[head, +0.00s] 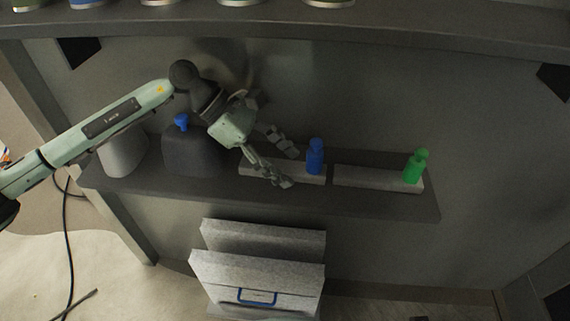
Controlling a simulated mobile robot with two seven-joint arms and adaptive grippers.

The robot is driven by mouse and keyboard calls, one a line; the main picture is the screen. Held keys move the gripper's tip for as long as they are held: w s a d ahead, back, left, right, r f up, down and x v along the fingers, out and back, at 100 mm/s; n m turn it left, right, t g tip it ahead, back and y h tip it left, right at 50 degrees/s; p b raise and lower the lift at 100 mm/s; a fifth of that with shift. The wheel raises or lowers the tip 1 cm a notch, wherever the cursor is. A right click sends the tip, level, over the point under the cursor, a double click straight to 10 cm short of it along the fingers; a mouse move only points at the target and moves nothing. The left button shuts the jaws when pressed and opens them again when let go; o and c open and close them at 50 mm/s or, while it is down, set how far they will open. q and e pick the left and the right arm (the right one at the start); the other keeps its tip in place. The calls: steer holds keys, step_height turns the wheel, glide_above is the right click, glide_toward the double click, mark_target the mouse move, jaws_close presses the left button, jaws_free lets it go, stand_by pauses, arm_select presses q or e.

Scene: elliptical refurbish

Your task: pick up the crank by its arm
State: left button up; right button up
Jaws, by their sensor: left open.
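Two long pale grey bars lie on the dark shelf in the head view, each with an upright coloured piece near its right end. The left bar (312,179) has a blue piece (315,157), and the right bar (375,178) has a green piece (415,166). The left one looks like the crank with its arm, but I cannot be sure. My left gripper (288,168) is open over the left bar, left of the blue piece, with one finger toward the back and one toward the front. I cannot tell whether the fingers touch the bar. My right gripper is not in view.
A dark container with a blue top (190,150) and a pale container (124,153) stand left on the shelf (385,206). An upper shelf (420,32) holds several objects. Grey boxes (258,270) stand below. A black cable (68,240) hangs at left.

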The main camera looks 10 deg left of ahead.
arm_select(q)
steer(key=shift+f, duration=0.1)
steer(key=shift+c, duration=0.2)
jaws_close()
steer(key=shift+d, duration=0.1)
